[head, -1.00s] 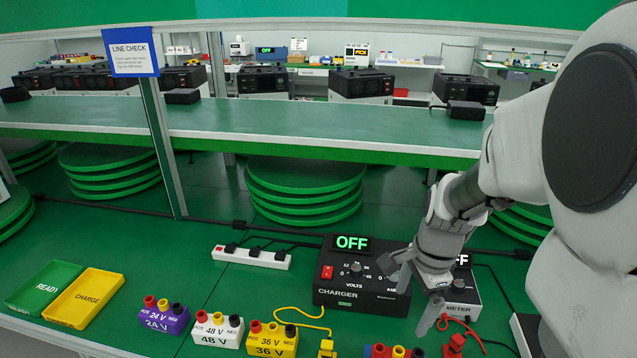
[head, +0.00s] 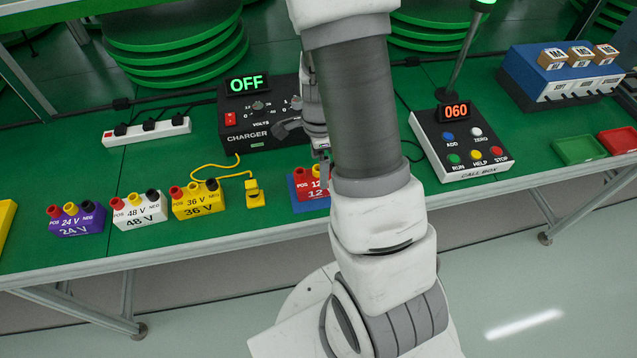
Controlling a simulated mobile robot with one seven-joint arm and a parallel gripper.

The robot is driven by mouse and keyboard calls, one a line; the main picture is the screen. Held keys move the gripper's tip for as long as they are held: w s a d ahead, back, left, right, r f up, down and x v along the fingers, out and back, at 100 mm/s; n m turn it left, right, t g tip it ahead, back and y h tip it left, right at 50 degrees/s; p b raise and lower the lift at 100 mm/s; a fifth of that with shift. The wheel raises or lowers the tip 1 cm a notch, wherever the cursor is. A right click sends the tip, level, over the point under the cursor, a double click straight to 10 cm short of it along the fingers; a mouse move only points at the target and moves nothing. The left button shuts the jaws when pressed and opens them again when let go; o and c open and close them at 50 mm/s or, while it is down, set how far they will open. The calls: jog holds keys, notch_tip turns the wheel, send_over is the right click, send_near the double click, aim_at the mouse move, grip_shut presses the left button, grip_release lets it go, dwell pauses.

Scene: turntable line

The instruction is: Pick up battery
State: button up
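Several batteries stand in a row on the green bench: a purple 24 V battery (head: 77,220), a white 48 V battery (head: 139,212), a yellow 36 V battery (head: 198,201) and a red 12 V battery (head: 309,187). The red one sits on a blue base (head: 300,204), and my arm hides its right side. My gripper (head: 304,150) is just above and behind the red battery, in front of the charger. Its fingers look spread, with one out to the left and one pointing down near the red battery. My arm hides part of it; I see nothing held.
The black charger (head: 258,135) reads OFF. A yellow lead (head: 215,166) runs to a yellow plug (head: 254,194). A white power strip (head: 147,131) lies behind. A call box (head: 460,148) reading 060, green (head: 578,150) and red (head: 618,141) trays and a blue rack (head: 560,75) stand right.

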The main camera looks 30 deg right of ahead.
aim_at(306, 181)
jog(key=shift+s+a+f+b, duration=0.1)
jog(key=shift+f+b, duration=0.55)
jog(key=shift+f, duration=2.45)
jog(key=shift+c, duration=0.2)
grip_shut()
